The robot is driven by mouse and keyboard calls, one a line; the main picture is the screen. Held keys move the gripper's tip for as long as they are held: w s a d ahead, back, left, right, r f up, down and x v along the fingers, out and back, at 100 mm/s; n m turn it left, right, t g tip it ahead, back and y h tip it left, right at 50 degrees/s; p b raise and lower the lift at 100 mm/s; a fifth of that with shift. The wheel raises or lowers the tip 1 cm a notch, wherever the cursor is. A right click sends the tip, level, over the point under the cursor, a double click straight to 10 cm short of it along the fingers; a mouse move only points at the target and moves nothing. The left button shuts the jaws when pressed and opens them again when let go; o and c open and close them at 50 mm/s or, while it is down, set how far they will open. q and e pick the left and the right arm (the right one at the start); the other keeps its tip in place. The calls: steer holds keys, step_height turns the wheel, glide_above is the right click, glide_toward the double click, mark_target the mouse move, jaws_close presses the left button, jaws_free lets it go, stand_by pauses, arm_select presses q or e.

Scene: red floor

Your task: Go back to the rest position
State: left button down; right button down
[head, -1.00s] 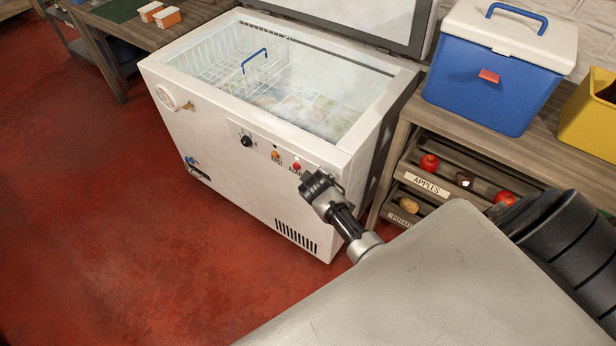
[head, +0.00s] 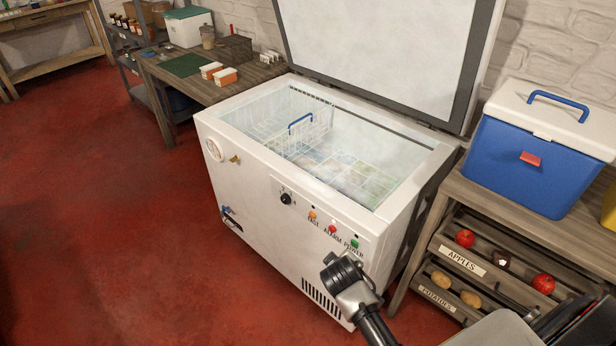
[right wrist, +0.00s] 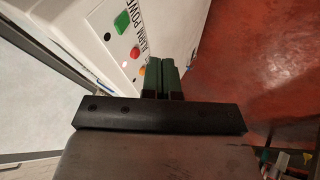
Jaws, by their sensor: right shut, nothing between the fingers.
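My right gripper (head: 334,266) is in front of the white chest freezer (head: 250,225), just below its control panel, at the lower right of the head view. In the right wrist view its two green-padded fingers (right wrist: 160,72) are together, with nothing between them. They point along the freezer front, beside the panel's green, red and orange lights (right wrist: 136,53). I see no contact with the panel. My left gripper is not in view.
The freezer's lid (head: 385,50) stands open; a wire basket (head: 305,135) and packages are inside. A wooden shelf (head: 450,205) at right carries a blue cooler (head: 520,160), with apples and potatoes below. A wooden table (head: 165,75) stands at left. The red floor (head: 120,240) is clear.

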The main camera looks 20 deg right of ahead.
steer(key=s+a+f+g+y, duration=0.1)
steer(key=s+a+f+y, duration=0.1)
steer(key=s+f, duration=0.65)
steer(key=s+a+f+g+y, duration=0.1)
steer(key=s+a+f+g, duration=0.15)
steer(key=s+f, duration=0.65)
steer(key=s+f+g, duration=0.1)
steer(key=s+f, duration=0.6)
steer(key=s, duration=0.3)
steer(key=s+f+m+g+y, duration=0.1)
steer(key=s+f, duration=0.6)
steer(key=s, duration=0.3)
steer(key=shift+s+a, duration=0.35)
steer(key=shift+s, duration=0.05)
